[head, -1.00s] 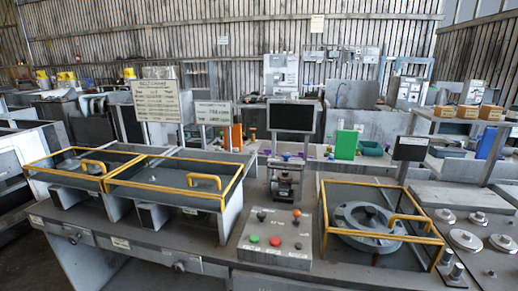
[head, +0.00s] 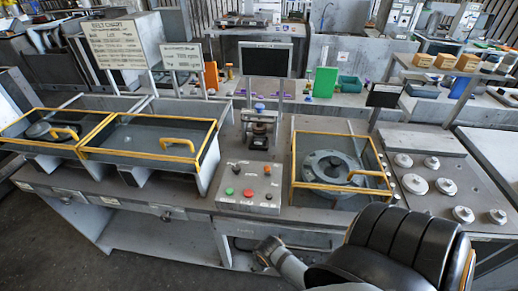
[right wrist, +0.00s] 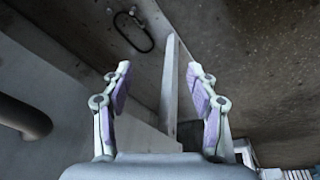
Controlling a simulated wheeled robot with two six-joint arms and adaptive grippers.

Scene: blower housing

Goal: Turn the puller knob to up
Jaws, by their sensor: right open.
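A grey control box (head: 247,203) sits at the front of the workbench in the head view. On its sloped top are a green button (head: 229,191), a red button (head: 248,192), an orange-red knob (head: 267,169) and small dark knobs (head: 238,169). Their labels are too small to read, so I cannot tell which is the puller knob or how it is turned. My right gripper (right wrist: 158,70) is open and empty in the right wrist view, with grey surfaces and the floor beyond its fingers. It is away from the box's knobs. My left gripper is not in view.
A yellow-framed bay with a round housing (head: 316,155) lies right of the box, and yellow-framed trays (head: 150,137) lie left. A small press (head: 260,131) and a dark screen (head: 265,61) stand behind. Metal discs (head: 415,183) sit at the right. Floor at front left is clear.

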